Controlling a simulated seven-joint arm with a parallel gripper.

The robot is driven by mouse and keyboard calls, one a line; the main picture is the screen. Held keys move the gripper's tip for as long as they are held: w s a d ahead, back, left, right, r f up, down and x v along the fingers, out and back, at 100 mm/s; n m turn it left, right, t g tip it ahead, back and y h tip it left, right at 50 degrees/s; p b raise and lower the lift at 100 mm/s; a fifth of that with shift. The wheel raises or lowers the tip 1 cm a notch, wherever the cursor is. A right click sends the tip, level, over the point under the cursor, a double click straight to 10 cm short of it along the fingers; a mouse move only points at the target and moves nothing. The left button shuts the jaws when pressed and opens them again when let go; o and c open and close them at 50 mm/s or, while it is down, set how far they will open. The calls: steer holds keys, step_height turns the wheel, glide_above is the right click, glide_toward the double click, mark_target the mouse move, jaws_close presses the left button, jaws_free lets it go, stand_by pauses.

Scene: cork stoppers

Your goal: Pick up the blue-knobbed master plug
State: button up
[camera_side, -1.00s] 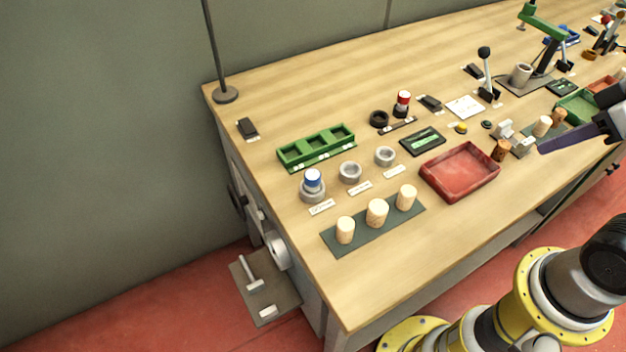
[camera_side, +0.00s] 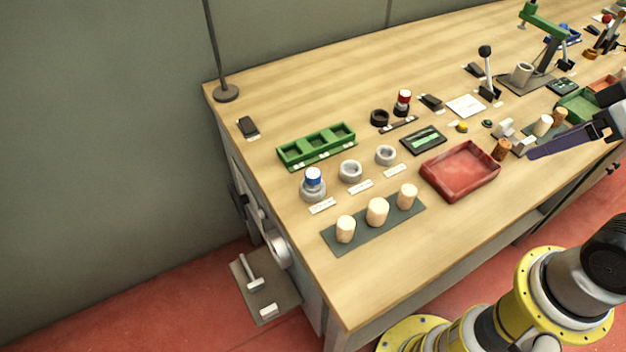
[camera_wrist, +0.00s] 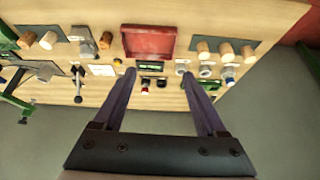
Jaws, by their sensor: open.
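The blue-knobbed master plug (camera_side: 313,178) stands upright in a grey ring at the left end of a row of grey rings. It also shows in the wrist view (camera_wrist: 229,72), at the right. My gripper (camera_side: 531,153) is at the right edge of the side view, above the bench and far from the plug. In the wrist view my gripper (camera_wrist: 156,72) has its two long dark fingers spread wide with nothing between them.
Two empty grey rings (camera_side: 350,171) stand right of the plug. Behind is a green three-slot rack (camera_side: 316,146). In front, pale corks (camera_side: 377,212) stand on a dark mat (camera_side: 336,243). A red tray (camera_side: 460,171) lies between the plug and my gripper. A red-knobbed plug (camera_side: 403,103) stands farther back.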

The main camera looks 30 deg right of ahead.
steer(key=w+a+r+m, duration=0.1)
steer(key=w+r+m, duration=0.55)
steer(key=m, duration=0.65)
steer(key=m+g, duration=0.6)
steer(key=m, duration=0.3)
glide_above(313, 173)
steer(key=f, duration=1.8)
steer(key=shift+s+f, duration=0.25)
steer(key=shift+w+f, duration=0.15)
steer(key=shift+f, duration=1.2)
steer(key=shift+w+f, duration=0.1)
steer(key=shift+f, duration=1.25)
